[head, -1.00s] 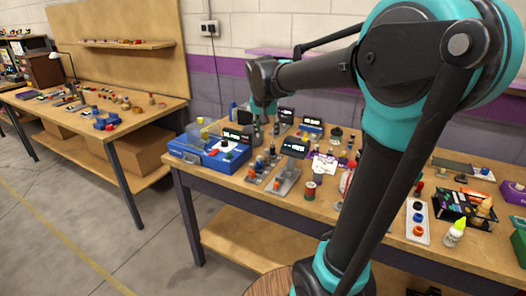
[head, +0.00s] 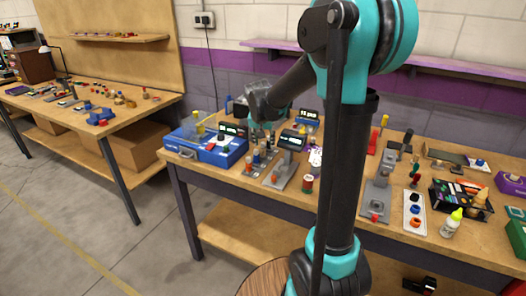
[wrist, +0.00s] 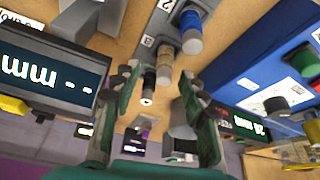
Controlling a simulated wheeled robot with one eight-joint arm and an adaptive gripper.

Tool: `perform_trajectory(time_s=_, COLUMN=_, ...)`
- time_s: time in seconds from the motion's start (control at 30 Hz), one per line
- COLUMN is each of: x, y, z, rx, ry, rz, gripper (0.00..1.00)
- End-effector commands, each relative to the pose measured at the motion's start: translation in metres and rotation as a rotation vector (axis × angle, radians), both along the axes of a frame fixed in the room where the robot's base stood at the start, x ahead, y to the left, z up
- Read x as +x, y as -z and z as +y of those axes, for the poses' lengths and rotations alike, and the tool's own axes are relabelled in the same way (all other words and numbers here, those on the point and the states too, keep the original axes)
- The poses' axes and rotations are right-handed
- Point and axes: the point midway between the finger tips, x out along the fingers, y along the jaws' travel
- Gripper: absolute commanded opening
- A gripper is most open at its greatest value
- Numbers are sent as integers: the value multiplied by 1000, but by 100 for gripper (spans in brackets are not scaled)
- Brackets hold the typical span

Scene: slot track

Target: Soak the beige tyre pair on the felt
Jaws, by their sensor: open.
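A blue piece (wrist: 190,22) stands in the same rack. In the head view my gripper (head: 266,122) hangs just above the small racks on the workbench (head: 220,172). The tan piece is too small to make out there. I cannot pick out the felt.
A blue case (head: 205,147) stands left of the racks; it fills the right of the wrist view. A dark display (wrist: 45,75) is close on the left. A grey stand (head: 378,190) and a white tray (head: 414,214) are farther right. A second bench (head: 60,118) stands at left.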

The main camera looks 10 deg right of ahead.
Motion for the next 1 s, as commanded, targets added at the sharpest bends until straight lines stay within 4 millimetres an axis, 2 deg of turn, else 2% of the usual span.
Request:
perform_trajectory(time_s=0.4, x=20, y=42, z=0, rx=0, ry=0, rz=0, gripper=43)
perform_trajectory(time_s=0.7, x=21, y=45, z=-1, rx=0, ry=0, rz=0, gripper=43)
perform_trajectory(time_s=1.0, x=21, y=45, z=-1, rx=0, ry=0, rz=0, gripper=6)
